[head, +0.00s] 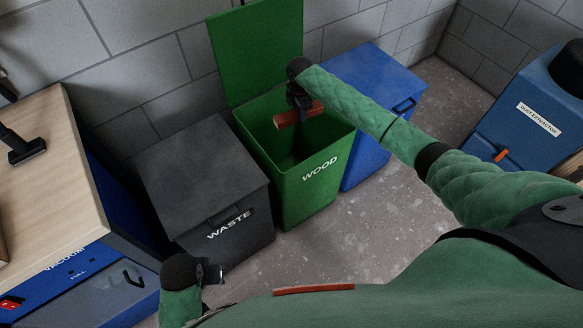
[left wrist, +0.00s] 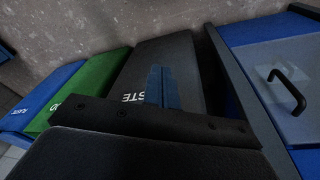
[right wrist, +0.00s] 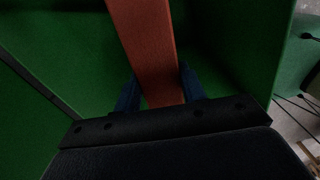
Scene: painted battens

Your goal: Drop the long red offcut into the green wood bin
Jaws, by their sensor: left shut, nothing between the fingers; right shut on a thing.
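The red offcut (head: 288,119) is held in my right gripper (head: 304,104), over the open mouth of the green wood bin (head: 315,178). In the right wrist view the offcut (right wrist: 148,50) runs up between the two fingers, with the bin's green walls (right wrist: 215,35) around it. The bin's lid (head: 256,50) stands raised against the wall. My left gripper (head: 214,273) is shut and empty, low in front of the waste bin; its closed fingers show in the left wrist view (left wrist: 160,88).
The dark waste bin (head: 205,185) stands left of the wood bin, a blue bin (head: 368,85) right. A wooden-topped bench (head: 45,165) is far left, a dust extractor (head: 525,115) right. A thin red strip (head: 314,290) shows at the bottom; its support is unclear.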

